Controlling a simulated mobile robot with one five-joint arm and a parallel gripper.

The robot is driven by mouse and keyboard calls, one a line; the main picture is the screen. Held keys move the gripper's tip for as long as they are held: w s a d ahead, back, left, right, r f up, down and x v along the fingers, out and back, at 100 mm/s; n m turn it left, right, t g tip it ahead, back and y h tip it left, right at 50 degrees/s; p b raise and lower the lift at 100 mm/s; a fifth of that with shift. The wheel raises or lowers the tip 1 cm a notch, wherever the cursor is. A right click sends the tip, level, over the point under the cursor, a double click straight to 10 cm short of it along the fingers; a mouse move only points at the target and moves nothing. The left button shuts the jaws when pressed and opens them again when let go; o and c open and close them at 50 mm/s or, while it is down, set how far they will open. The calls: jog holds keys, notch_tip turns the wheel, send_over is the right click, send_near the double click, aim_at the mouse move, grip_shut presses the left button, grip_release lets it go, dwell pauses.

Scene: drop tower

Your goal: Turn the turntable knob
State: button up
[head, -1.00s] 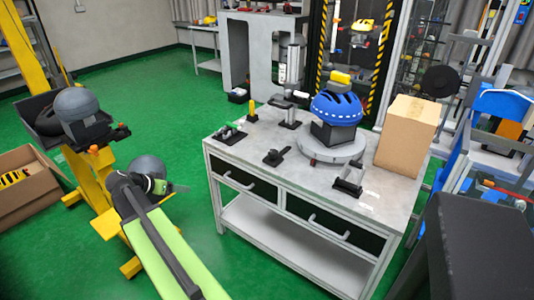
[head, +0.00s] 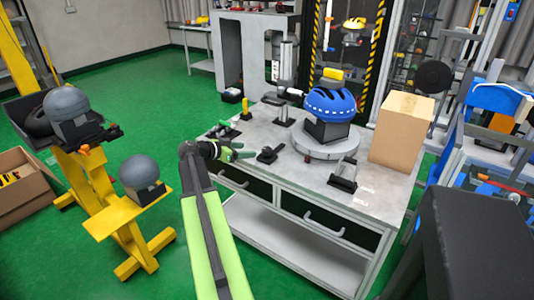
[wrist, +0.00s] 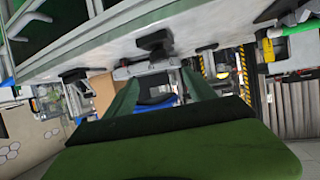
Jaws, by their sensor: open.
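The turntable (head: 326,146) is a round grey disc on the workbench, with a blue helmet (head: 332,104) on a dark block on top of it. A small black knob-like fitting (head: 269,155) sits on the bench left of the disc; I cannot tell for certain that it is the turntable knob. My gripper (head: 240,152), with green fingers, is open and empty at the bench's left front edge, left of this fitting and apart from it. In the wrist view, green fingers fill the lower part, and a dark fitting (wrist: 154,42) shows on the bench.
The grey workbench (head: 375,197) has drawers below. A black clamp-like stand (head: 343,176) stands at its front, a cardboard box (head: 401,130) at its right. A yellow stand (head: 100,190) with grey headforms is left of my arm. Green floor between is clear.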

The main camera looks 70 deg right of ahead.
aim_at(266, 150)
jog(key=b+x, duration=0.2)
jog(key=x, duration=0.4)
jog(key=b+x, duration=0.2)
jog(key=x, duration=0.4)
jog(key=shift+w+f, duration=0.15)
jog(key=shift+f, duration=0.05)
jog(key=shift+s+d+f, duration=0.1)
jog(key=shift+s+d, duration=0.25)
jog(key=shift+d, duration=0.15)
jog(key=shift+a, duration=0.1)
jog(key=c, duration=1.4)
